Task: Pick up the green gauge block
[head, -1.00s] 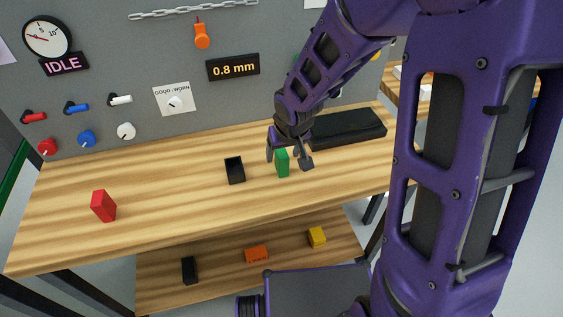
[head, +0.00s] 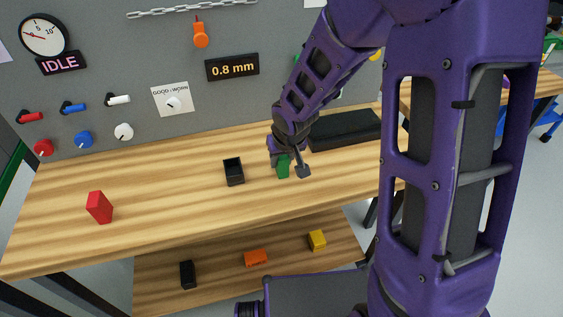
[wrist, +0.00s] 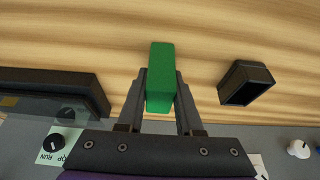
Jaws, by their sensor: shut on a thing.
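The green gauge block (head: 283,168) is upright at the wooden bench top, right of the middle. It also shows in the wrist view (wrist: 160,75), between the two fingers. My gripper (head: 287,172) is shut on the block, with a finger on each side of it. In the wrist view my gripper (wrist: 160,108) comes from the bottom edge. I cannot tell whether the block's base touches the bench.
A small black open box (head: 233,172) stands just left of the block. A long black case (head: 345,130) lies behind to the right. A red block (head: 99,207) stands far left. Orange (head: 255,257), yellow (head: 317,240) and black (head: 188,274) blocks are on the lower shelf.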

